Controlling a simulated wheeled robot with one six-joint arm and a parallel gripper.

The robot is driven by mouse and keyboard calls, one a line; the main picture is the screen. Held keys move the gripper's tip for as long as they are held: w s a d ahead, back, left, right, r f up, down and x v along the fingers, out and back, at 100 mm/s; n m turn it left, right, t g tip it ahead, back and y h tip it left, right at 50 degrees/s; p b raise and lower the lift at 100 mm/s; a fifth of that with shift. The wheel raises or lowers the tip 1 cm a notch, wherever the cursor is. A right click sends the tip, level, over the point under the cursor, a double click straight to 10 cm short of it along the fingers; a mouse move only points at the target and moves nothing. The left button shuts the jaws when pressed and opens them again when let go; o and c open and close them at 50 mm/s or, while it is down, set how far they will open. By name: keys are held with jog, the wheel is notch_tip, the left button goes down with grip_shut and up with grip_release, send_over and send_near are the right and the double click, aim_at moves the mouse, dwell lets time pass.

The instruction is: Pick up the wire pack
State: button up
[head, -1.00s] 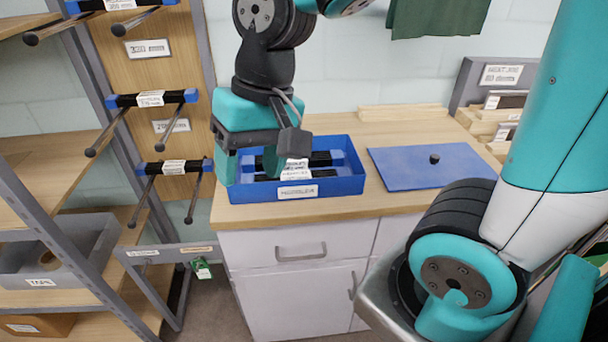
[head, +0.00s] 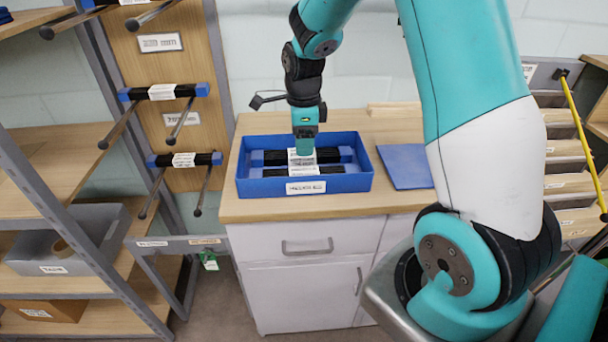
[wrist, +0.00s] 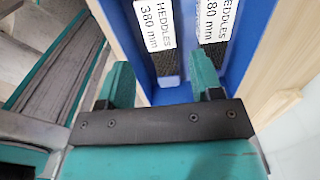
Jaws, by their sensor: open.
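Two black wire packs with white labels lie side by side in a blue tray (head: 362,183). In the wrist view their labels read "HEDDLES" and a size; the left pack (wrist: 166,62) reads 380 mm and the right pack (wrist: 214,52) is partly cut off. In the head view the rear pack (head: 271,157) and front pack (head: 270,172) show blue ends. My gripper (head: 304,152) points down over the tray, hiding part of the packs. In the wrist view my gripper (wrist: 163,80) is open and empty, its right finger overlapping the right pack's near end. Height above the packs is unclear.
The tray stands on a wooden counter (head: 350,204) over white cabinets. A blue mat (head: 404,168) lies to its right. The rack at left carries similar packs (head: 175,92) on rods. A grey bin (head: 60,268) sits on a lower shelf. Wall behind.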

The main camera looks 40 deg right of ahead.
aim_at(304, 172)
notch_tip(304, 172, down, 10)
jog(key=shift+s+r+p, duration=0.1)
jog(key=shift+s+p, duration=0.05)
jog(key=shift+p, duration=0.75)
jog(key=c, duration=1)
jog(key=shift+o, duration=0.2)
